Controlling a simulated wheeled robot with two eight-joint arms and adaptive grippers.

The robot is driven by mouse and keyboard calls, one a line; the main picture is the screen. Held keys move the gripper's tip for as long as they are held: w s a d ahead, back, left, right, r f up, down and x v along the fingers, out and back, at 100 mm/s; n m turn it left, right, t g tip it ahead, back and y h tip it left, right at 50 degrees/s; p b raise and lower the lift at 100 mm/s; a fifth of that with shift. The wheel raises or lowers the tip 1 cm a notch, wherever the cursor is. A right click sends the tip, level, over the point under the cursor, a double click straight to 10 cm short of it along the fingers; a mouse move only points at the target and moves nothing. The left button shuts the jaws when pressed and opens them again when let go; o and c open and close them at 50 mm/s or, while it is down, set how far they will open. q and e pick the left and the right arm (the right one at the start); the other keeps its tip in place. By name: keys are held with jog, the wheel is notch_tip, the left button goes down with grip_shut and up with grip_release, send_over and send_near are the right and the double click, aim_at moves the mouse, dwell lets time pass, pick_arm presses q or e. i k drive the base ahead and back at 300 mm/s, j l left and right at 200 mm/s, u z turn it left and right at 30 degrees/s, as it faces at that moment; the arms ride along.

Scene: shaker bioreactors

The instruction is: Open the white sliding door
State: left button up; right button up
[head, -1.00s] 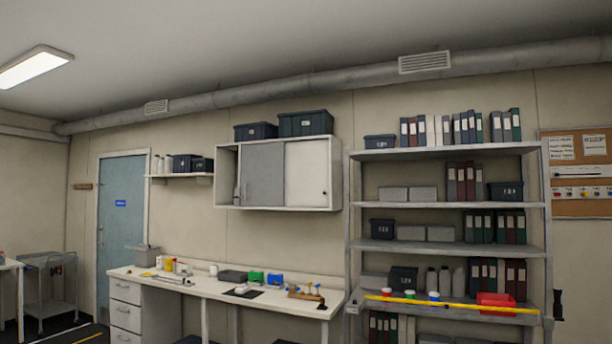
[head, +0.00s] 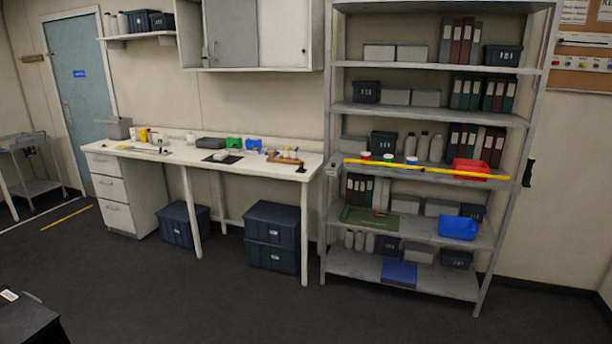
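The white sliding door (head: 284,35) is the right-hand panel of a wall cabinet (head: 317,40) above the white bench. Only its lower part shows, as the top of the picture cuts it off. It has a small dark round pull (head: 304,52) near its right edge. A grey door panel (head: 231,34) stands directly left of it. A narrow gap is open at the cabinet's left end, left of the grey panel. The white door covers the right part of the cabinet. Neither of my grippers shows in the head view.
The white bench (head: 178,157) below the cabinet holds small items. Dark lidded bins (head: 272,232) stand under it. A tall grey shelf unit (head: 436,121) with binders and boxes stands close on the right. A dark object (head: 28,318) lies at the lower left. The floor in front is clear.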

aim_at(283, 26)
jog(key=i+z, duration=0.2)
jog(key=i, duration=2.15)
